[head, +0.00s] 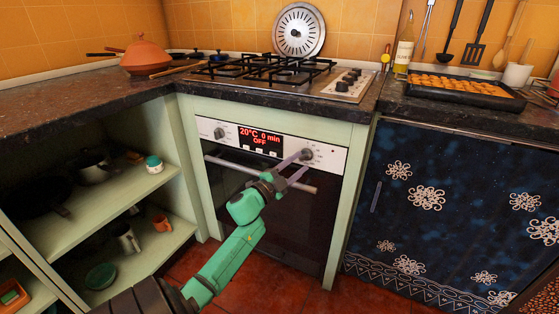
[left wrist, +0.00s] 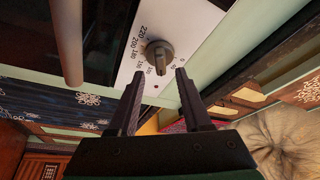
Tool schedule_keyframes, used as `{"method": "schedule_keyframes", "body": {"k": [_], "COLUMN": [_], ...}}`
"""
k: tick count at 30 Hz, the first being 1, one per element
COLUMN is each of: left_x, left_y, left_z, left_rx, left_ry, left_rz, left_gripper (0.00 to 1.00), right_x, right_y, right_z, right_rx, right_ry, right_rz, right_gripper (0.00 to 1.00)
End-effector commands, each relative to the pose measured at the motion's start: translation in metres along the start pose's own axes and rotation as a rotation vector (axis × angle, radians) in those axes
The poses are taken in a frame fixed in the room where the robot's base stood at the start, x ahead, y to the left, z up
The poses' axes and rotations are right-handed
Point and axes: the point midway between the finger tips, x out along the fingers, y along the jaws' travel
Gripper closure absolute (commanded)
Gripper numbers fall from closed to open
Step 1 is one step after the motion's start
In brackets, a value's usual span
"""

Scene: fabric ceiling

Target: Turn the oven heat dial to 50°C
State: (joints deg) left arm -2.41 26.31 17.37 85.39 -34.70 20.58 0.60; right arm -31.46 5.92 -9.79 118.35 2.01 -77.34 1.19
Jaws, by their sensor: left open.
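The oven (head: 270,190) has a white control panel with a red display (head: 260,137) that reads 20°C, 0 min, OFF. The heat dial (head: 307,154) is the right knob on the panel. In the left wrist view the heat dial (left wrist: 158,57) is a dark knob with printed numbers around it, such as 220, 200 and 180. My left gripper (head: 297,164) is open at the heat dial. Its fingertips (left wrist: 159,76) lie to either side, just short of the knob in the wrist picture; contact is not clear. My right gripper is not in view.
A second knob (head: 219,133) sits at the panel's left end. The oven's handle bar (head: 225,162) runs across the door below the panel. The dark worktop (head: 350,105) and hob overhang above. Open shelves (head: 130,187) stand left, a blue patterned curtain (head: 450,215) right.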

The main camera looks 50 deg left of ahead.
Motion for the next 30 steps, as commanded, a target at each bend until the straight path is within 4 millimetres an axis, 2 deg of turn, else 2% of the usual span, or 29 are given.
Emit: {"method": "schedule_keyframes", "body": {"k": [6, 9, 12, 17, 30], "left_x": [-0.064, -0.092, -0.111, -0.123, -0.123], "left_y": [0.0, 0.0, 0.001, 0.0, 0.0], "left_z": [0.0, 0.001, 0.001, 0.0, 0.0], "left_rx": [-0.001, -0.001, 0.0, 0.001, 0.001], "left_ry": [-0.005, -0.006, -0.005, -0.003, -0.002], "left_rz": [0.005, 0.004, 0.003, 0.001, 0.001], "left_gripper": [0.51, 0.51, 0.51, 0.51, 0.51], "right_x": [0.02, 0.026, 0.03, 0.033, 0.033], "right_y": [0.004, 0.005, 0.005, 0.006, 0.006], "right_z": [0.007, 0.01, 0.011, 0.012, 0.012], "right_rx": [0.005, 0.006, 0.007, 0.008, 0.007], "right_ry": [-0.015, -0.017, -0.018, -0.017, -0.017], "right_rz": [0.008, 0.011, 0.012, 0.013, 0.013], "right_gripper": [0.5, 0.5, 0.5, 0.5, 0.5]}}
